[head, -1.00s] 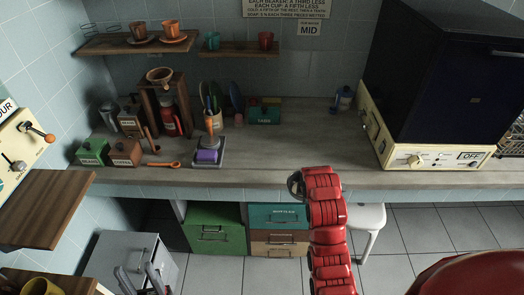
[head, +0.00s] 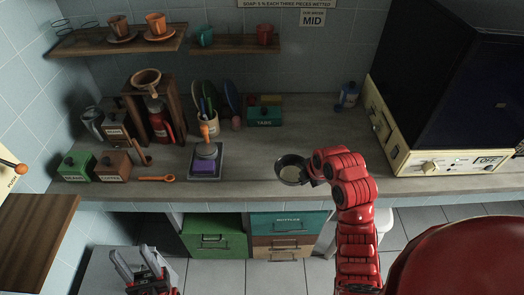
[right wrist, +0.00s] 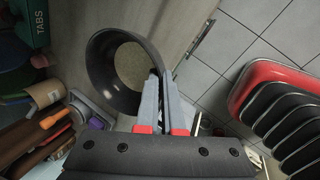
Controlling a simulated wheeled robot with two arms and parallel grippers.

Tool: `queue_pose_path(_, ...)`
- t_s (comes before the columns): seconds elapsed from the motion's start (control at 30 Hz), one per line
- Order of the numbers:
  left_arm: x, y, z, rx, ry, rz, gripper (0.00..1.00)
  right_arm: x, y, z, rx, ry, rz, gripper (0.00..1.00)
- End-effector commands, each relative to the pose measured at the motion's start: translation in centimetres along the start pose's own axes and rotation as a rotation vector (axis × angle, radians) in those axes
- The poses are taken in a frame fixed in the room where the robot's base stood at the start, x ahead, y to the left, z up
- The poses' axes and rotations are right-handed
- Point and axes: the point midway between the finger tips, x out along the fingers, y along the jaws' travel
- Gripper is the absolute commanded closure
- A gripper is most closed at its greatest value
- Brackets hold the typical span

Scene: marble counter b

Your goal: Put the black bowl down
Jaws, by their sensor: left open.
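The black bowl (head: 291,170) is in the head view near the counter's front edge, its opening facing up. My right gripper (head: 314,176) is shut on the bowl's right rim. In the right wrist view the two grey fingers (right wrist: 163,92) pinch the rim of the bowl (right wrist: 104,88), and the bowl looks empty. I cannot tell whether its base touches the counter (head: 250,155) or hangs just above it. My left gripper (head: 139,258) is open and empty, low at the left of the head view, away from the bowl.
A scale-like tray with a purple block (head: 205,167) stands left of the bowl. A green TABS box (head: 264,115) is behind it, and a cream machine (head: 430,158) is at the right. The counter between bowl and machine is clear. Drawers (head: 285,225) lie below the edge.

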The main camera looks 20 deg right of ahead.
Motion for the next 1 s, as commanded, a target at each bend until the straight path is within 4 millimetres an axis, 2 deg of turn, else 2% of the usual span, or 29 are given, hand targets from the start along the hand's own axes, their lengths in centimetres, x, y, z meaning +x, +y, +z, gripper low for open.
queue_pose_path(0.17,-1.2,0.1,0.2,0.000,-0.001,0.000,0.50,1.5,2.2,-0.8,-0.005,0.005,0.002,1.00)
queue_pose_path(0.5,-7.1,0.3,1.2,0.000,0.000,0.000,0.50,5.9,8.8,-2.6,-0.004,0.003,0.003,1.00)
queue_pose_path(0.63,-7.5,0.4,1.3,0.000,0.000,0.000,0.50,6.6,11.3,-3.2,-0.003,0.002,0.000,1.00)
queue_pose_path(0.7,-6.6,0.3,1.1,0.000,-0.001,0.000,0.50,6.4,12.2,-3.4,-0.002,0.003,-0.003,1.00)
queue_pose_path(1.0,-6.2,0.3,1.0,0.000,0.000,0.000,0.50,7.3,13.5,-3.7,-0.001,0.001,-0.001,1.00)
